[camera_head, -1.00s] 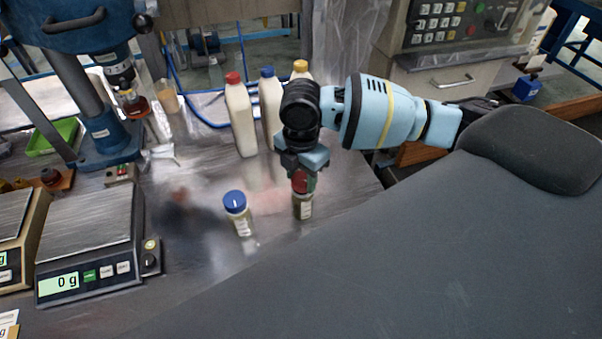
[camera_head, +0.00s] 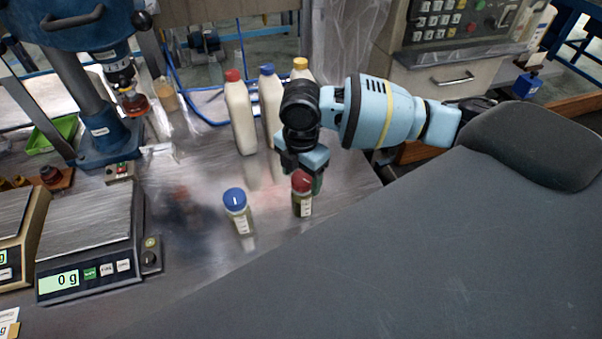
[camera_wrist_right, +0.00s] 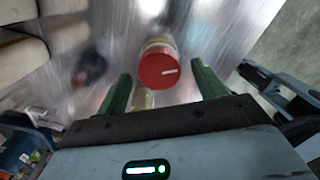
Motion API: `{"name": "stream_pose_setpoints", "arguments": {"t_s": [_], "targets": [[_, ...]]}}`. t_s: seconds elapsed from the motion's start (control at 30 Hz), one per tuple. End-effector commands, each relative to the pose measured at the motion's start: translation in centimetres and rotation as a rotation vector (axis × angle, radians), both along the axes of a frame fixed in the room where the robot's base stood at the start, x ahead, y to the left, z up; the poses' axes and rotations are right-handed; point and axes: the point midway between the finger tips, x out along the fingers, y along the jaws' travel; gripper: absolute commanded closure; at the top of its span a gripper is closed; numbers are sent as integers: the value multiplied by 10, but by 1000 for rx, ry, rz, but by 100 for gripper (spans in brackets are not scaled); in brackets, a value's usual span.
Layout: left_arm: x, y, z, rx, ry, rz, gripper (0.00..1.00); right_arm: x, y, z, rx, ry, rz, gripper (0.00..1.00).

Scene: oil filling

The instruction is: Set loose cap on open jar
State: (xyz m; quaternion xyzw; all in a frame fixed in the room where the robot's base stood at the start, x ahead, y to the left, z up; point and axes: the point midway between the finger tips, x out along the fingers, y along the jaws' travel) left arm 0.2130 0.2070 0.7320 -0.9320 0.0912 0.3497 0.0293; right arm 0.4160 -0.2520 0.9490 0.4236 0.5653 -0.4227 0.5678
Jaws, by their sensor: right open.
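A small jar (camera_head: 303,206) with a dark filling and a label stands upright on the metal table. A red cap (camera_head: 301,182) sits on its top; any small tilt is too fine to tell. In the right wrist view the red cap (camera_wrist_right: 163,71) with a white mark lies beyond and between the open green fingers (camera_wrist_right: 160,92), apart from both. A second jar (camera_head: 242,222) with a blue cap (camera_head: 235,199) stands to its left. My left gripper is not in view.
Tall bottles with red (camera_head: 240,115), blue (camera_head: 269,100) and yellow (camera_head: 301,66) caps stand behind my right gripper. A scale (camera_head: 88,225) reading 0 g and a blue press (camera_head: 105,140) are at left. Bare table (camera_head: 185,265) lies in front of the jars.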

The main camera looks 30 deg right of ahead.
Motion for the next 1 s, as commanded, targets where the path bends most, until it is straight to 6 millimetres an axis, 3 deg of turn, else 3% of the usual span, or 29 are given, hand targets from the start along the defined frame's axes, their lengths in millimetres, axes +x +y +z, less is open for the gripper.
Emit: {"name": "stream_pose_setpoints", "arguments": {"t_s": [0.17,0.63,1.0], "targets": [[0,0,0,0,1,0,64,0,0,6,1,-1,1,30],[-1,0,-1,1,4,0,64,0,0,71,1,-2,0,30],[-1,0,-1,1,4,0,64,0,0,78,0,0,1,30]]}}
